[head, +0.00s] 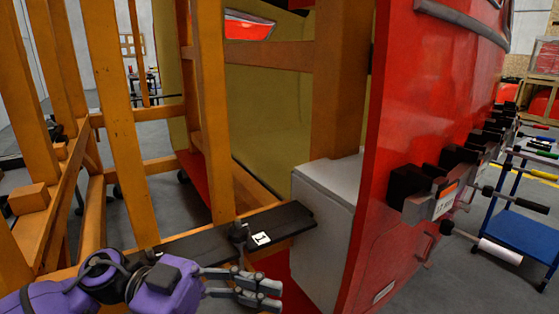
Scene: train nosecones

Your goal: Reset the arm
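My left arm is purple and comes in from the lower left. Its grey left gripper (270,294) points right, near the bottom middle of the head view. Its fingers look parted, with nothing seen between them. The gripper is just in front of and below a black plate (200,243) with a white marker label. My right arm and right gripper are not in view.
Wooden frame posts (212,110) stand close on the left. A red nosecone panel (420,90) with a grey-white box (325,205) beside it fills the right middle. Black brackets (410,183) with tools stick out from it. A blue cart (515,235) stands at right.

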